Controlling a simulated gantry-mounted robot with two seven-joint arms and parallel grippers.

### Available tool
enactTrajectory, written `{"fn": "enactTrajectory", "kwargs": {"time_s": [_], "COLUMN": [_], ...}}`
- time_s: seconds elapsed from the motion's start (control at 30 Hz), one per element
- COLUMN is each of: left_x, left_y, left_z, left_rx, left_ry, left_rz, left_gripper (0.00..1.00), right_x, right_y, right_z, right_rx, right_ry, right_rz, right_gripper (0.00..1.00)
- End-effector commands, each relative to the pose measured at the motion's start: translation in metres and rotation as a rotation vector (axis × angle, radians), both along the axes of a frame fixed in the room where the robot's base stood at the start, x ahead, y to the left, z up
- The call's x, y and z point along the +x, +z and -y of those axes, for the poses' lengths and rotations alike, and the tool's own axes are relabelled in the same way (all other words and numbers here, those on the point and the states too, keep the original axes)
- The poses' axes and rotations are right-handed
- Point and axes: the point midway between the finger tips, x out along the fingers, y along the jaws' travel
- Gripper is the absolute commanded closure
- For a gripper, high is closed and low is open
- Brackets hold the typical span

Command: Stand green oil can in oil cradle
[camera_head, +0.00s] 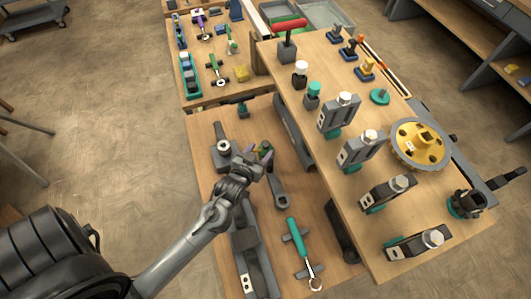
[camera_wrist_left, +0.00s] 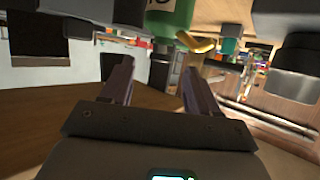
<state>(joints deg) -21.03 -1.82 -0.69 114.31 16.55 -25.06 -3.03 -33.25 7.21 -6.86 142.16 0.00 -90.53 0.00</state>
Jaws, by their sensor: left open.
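The green oil can (camera_wrist_left: 170,20) shows at the top of the left wrist view, with part of a pale label and a yellow piece beside its lower end. Its top is cut off. My left gripper (camera_head: 259,155) is open over the lower wooden bench. In the wrist view its two fingers (camera_wrist_left: 157,82) are apart with the can just beyond their tips. I cannot tell which grey fixture is the oil cradle. My right gripper is not in view.
A grey fixture with a round top (camera_head: 223,148) stands left of the gripper. A grey wrench-like piece (camera_head: 279,187) and a teal-handled tool (camera_head: 297,240) lie to the right and in front. The higher bench (camera_head: 300,140) carries several grey holders and a yellow wheel (camera_head: 419,145).

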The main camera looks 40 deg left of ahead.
Motion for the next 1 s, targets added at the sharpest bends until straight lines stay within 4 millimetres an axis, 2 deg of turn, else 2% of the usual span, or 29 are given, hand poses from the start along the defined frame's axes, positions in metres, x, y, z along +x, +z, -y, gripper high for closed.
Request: {"fn": "enactTrajectory", "kwargs": {"time_s": [0.27,0.53,0.87,0.9,1.0], "left_x": [0.016,0.045,0.051,0.05,0.05], "left_y": [-0.008,-0.021,-0.023,-0.023,-0.023], "left_z": [-0.005,-0.013,-0.015,-0.015,-0.015], "left_rx": [0.001,0.0,0.0,0.0,0.0], "left_ry": [0.001,0.0,0.0,0.0,0.0], "left_rz": [0.0,0.001,-0.001,-0.001,-0.001], "left_gripper": [0.4,0.4,0.4,0.41,0.57], "right_x": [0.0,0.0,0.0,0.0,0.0], "right_y": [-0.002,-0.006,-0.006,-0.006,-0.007], "right_z": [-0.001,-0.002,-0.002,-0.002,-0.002], "right_rx": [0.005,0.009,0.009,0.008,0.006], "right_ry": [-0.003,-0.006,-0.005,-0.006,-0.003], "right_rz": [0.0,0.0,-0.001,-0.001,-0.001], "right_gripper": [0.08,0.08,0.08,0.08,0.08]}}
